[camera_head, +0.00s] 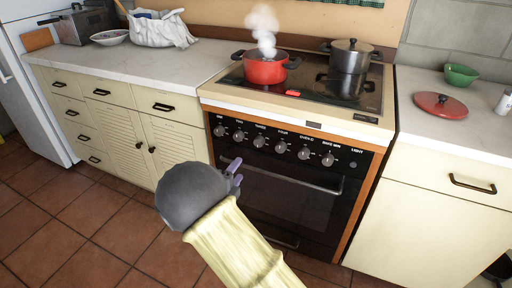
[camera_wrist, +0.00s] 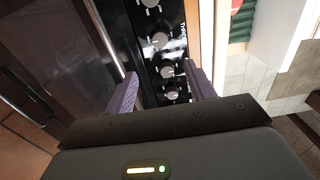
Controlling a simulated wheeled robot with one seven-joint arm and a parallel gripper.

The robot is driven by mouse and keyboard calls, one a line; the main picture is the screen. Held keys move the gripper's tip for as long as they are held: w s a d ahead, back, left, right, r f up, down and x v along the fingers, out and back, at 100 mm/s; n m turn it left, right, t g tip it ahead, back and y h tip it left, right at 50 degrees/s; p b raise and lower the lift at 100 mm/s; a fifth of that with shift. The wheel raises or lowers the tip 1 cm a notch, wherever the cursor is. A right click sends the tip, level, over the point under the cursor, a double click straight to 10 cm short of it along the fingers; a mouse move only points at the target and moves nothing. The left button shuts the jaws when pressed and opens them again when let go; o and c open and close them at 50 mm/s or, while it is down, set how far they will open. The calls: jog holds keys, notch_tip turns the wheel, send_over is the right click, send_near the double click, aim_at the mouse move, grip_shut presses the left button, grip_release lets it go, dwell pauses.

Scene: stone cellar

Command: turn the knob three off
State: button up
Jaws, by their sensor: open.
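The stove's black front panel carries a row of round grey knobs. Knob three (camera_head: 259,141) is third from the left, under a white label; its exact angle is too small to read. In the wrist view, a knob with a label that seems to read "three" (camera_wrist: 160,40) lies beyond my fingertips. My gripper (camera_head: 237,172) is open and empty, below and left of knob three, in front of the oven door. In the wrist view its two purple fingers (camera_wrist: 160,70) stand apart, with other knobs (camera_wrist: 168,70) showing between them. I see no contact with the panel.
A red pot (camera_head: 265,70) gives off white steam on the cooktop, with a steel pot (camera_head: 349,56) behind right. The oven door handle (camera_head: 290,178) runs below the knobs. A red lid (camera_head: 440,105) and green bowl (camera_head: 461,75) stand on the right counter.

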aim_at(258, 144)
jog(key=b+x, duration=0.1)
jog(key=x, duration=1.4)
jog(key=shift+f+b, duration=0.1)
jog(key=shift+b, duration=0.2)
jog(key=c, duration=1)
jog(key=shift+o, duration=0.2)
